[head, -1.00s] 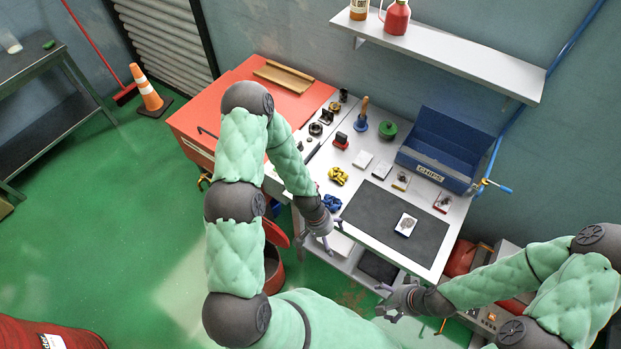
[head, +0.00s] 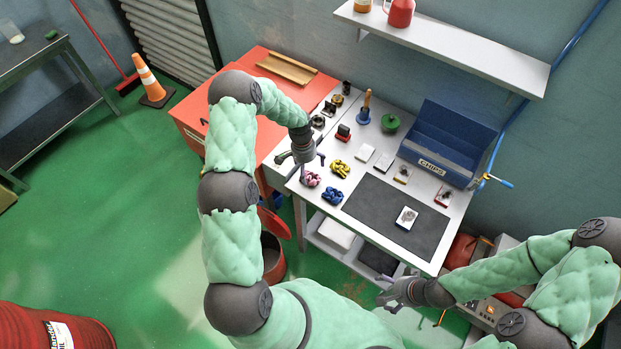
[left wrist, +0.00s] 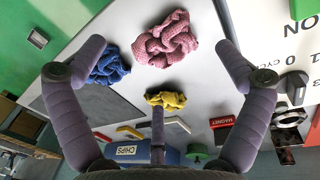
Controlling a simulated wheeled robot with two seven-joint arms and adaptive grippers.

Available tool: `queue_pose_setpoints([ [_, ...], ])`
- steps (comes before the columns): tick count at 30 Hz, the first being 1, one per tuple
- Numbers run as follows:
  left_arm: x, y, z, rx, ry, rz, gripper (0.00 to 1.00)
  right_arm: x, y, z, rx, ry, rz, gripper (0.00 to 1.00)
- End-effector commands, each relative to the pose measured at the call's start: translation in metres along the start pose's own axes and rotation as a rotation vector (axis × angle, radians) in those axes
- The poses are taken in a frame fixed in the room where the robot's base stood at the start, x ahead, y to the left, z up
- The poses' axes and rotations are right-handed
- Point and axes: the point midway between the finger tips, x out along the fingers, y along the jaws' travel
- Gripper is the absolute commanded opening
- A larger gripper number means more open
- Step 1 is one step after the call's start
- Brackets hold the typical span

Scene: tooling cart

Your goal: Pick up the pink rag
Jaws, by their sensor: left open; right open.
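The pink rag (head: 311,179) lies crumpled on the white worktop near its left front edge. It also shows large at the top middle of the left wrist view (left wrist: 165,42). My left gripper (head: 301,173) hangs just above and beside the rag in the head view. In the left wrist view its fingers (left wrist: 150,65) are spread wide, with the pink rag ahead between them and nothing held. My right gripper (head: 387,291) is open and empty in front of the worktop, low at the right.
A blue rag (head: 332,195) and a yellow rag (head: 340,168) lie close to the pink one. A dark mat (head: 385,222), several small boxes and a blue CHIPS bin (head: 437,158) fill the right side. A red cabinet (head: 245,95) stands left.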

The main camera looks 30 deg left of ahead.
Motion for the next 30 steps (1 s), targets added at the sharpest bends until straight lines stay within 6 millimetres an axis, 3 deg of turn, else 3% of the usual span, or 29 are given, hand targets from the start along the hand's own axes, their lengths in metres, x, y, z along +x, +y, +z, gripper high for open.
queue_pose_setpoints([
  [7,0.013,-0.001,-0.002,-0.001,0.000,0.001,1.00,-0.002,-0.001,0.000,0.000,0.000,0.000,0.88],
  [18,0.053,-0.004,-0.007,0.000,0.000,0.001,1.00,-0.009,-0.003,0.000,0.000,0.000,0.000,0.88],
  [28,0.058,-0.004,-0.008,-0.001,0.001,0.000,1.00,-0.009,-0.003,0.000,0.000,0.000,0.000,0.88],
  [30,0.058,-0.004,-0.007,-0.001,0.001,0.000,0.87,-0.009,-0.003,0.000,0.000,0.000,0.000,0.88],
])
